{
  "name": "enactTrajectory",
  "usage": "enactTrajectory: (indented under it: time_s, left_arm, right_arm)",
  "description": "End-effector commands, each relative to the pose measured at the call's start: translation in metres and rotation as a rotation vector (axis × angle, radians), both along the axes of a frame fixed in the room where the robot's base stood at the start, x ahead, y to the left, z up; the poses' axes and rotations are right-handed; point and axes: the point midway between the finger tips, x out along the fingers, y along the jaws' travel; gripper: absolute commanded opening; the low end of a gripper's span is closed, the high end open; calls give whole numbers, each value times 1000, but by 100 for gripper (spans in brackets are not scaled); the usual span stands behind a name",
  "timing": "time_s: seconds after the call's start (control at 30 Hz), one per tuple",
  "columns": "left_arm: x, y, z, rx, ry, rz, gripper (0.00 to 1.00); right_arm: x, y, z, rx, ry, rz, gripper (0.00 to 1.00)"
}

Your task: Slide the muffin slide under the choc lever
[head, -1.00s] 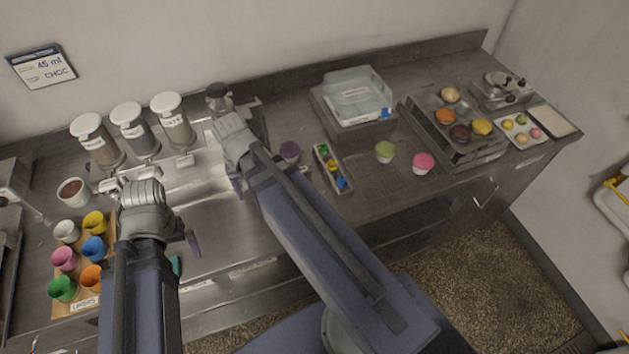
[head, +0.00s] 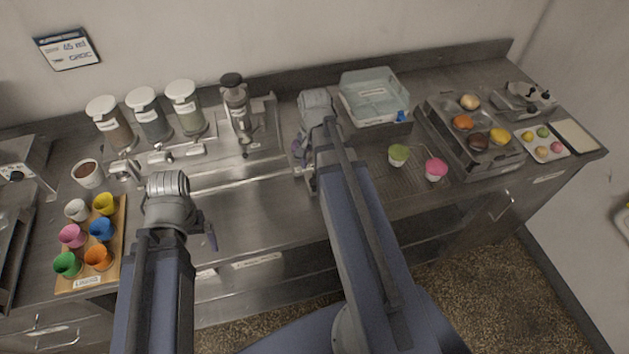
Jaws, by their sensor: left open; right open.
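Three lidded dispensers stand at the back left: one with brown contents (head: 111,125), one grey (head: 150,116) and one pale green (head: 186,108). Small metal levers or spouts (head: 160,156) show at their front. I cannot read which is the choc lever. A shiny metal strip (head: 215,178) lies in front of them; I cannot tell whether it is the muffin slide. My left gripper (head: 208,234) is open and empty over the counter in front of the dispensers. My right gripper (head: 302,155) is open, right of the dispensers, its fingers partly hidden by its arm.
A wooden rack of coloured cups (head: 120,245) and a brown-filled cup (head: 88,173) are at left. A metal press (head: 236,105) stands right of the dispensers. A clear bin (head: 372,90), green (head: 398,155) and pink (head: 436,169) cupcakes, and trays are at right. A wall sign (head: 68,48) reads CHOC.

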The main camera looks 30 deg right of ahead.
Motion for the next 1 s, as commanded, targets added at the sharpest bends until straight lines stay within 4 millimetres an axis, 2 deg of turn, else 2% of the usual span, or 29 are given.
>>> enactTrajectory:
  time_s: [0.03,0.4,0.8,1.0]
  left_arm:
    - [0,0,-12,0,0,-1,100]
    - [0,0,-57,1,0,0,100]
    - [0,0,-61,0,0,0,100]
    - [0,0,-61,0,0,0,100]
  right_arm:
    - [0,0,-12,0,0,1,69]
    - [0,0,-57,0,0,1,69]
    - [0,0,-61,0,0,1,69]
    - [0,0,-61,0,0,1,48]
